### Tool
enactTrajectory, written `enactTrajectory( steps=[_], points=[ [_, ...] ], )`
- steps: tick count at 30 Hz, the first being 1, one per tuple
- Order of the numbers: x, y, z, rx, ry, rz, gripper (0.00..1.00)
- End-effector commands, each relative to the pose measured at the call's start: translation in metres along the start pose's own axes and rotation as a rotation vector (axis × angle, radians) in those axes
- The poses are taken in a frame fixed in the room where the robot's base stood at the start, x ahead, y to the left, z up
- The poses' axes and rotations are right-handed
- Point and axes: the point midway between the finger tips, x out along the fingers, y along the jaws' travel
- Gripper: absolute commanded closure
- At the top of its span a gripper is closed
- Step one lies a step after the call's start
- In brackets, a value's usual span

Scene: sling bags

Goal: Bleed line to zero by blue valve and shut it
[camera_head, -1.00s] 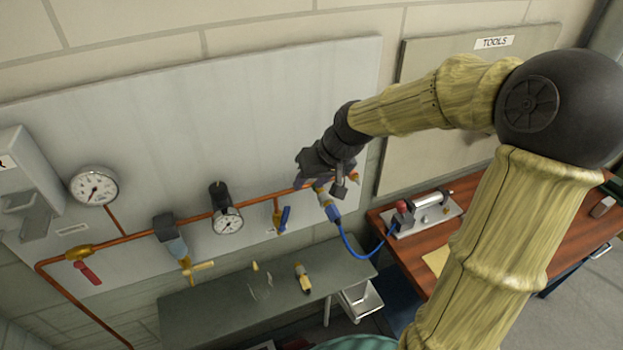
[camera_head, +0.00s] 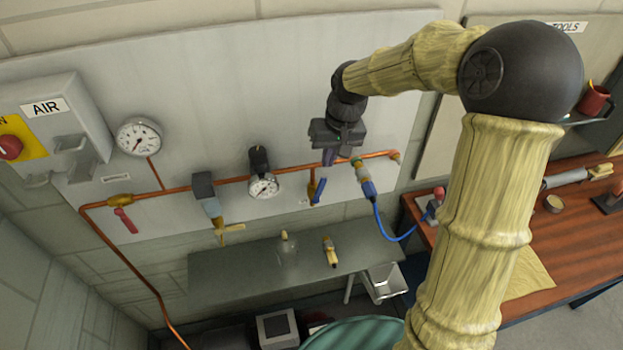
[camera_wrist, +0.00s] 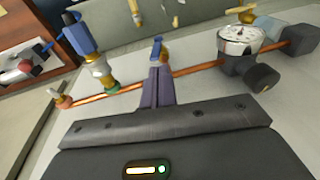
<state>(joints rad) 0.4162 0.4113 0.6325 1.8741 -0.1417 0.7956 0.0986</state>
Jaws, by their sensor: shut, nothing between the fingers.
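The blue valve (camera_head: 320,188) hangs on a short branch below the copper pipe (camera_head: 225,180). Its blue lever shows in the wrist view (camera_wrist: 156,48) just beyond my fingertips. My gripper (camera_head: 329,160) is shut and empty, its fingers pressed together. The fingers (camera_wrist: 160,75) point at the valve and partly cover its branch; I cannot tell whether they touch it. A round gauge on the regulator (camera_head: 264,187) sits left of the valve, also large in the wrist view (camera_wrist: 240,42). A bigger gauge (camera_head: 138,138) stands further left. Their readings are too small to tell.
A blue hose coupling (camera_head: 367,187) hangs close right of the valve, with a hose to the wooden bench (camera_head: 530,295). A red-handled valve (camera_head: 125,220) and a yellow-handled filter drain (camera_head: 228,229) are further left. A grey shelf (camera_head: 215,275) lies below.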

Motion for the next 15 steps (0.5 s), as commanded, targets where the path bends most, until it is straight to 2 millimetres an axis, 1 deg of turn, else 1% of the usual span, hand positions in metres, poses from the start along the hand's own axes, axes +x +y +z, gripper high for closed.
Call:
enactTrajectory(
  steps=[1,7,15],
  points=[
    [0.005,-0.006,-0.003,-0.011,-0.017,0.02,1.0],
    [0.015,-0.021,-0.012,-0.02,-0.082,0.12,1.0],
    [0.019,-0.045,-0.025,-0.032,-0.131,0.289,1.0]
  ],
)
